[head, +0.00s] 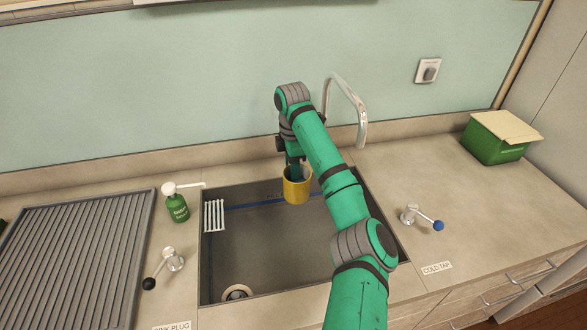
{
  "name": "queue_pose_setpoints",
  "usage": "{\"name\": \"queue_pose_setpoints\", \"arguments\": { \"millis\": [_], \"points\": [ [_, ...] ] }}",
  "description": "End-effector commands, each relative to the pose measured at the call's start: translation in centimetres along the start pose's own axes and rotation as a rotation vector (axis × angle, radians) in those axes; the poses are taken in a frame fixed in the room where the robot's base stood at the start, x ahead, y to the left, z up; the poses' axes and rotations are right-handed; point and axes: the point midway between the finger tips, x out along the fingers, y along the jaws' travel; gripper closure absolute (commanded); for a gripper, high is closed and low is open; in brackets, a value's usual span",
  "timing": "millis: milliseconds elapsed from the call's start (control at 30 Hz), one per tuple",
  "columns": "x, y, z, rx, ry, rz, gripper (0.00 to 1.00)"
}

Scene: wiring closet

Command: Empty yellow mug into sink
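The yellow mug (297,191) is in the middle of the head view, over the back part of the grey sink (270,250). It looks upright, with its opening facing up; what is inside it cannot be made out. My gripper (294,168) comes down at the mug's rim from behind and appears shut on it, though the fingertips are small and partly hidden by the mug. My green arm crosses the right side of the sink. The drain (236,292) shows at the front left of the sink.
A curved faucet (358,110) stands behind my arm. A green soap bottle (176,204), a black-knobbed lever (172,259) and a ribbed drainboard (70,262) are left. A blue-knobbed cold tap lever (411,214) and green box (490,146) are right. A white rack (214,215) hangs inside the sink.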

Motion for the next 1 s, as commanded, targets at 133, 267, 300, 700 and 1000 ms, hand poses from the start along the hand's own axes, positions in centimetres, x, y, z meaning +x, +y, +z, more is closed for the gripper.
{"name": "queue_pose_setpoints", "arguments": {
  "millis": [133, 267, 300, 700, 1000],
  "points": [
    [-0.7, -0.3, 0.6, 0.005, 0.001, 0.06, 0.98],
    [-1.5, -0.6, 0.9, 0.009, 0.003, 0.139, 0.98],
    [-1.8, -0.7, 1.0, 0.012, 0.004, 0.166, 0.98],
    [-4.3, -1.8, 0.3, 0.004, 0.012, 0.447, 0.98],
    [-5.9, -3.6, 0.4, 0.004, 0.02, 0.686, 0.98]
  ]
}}
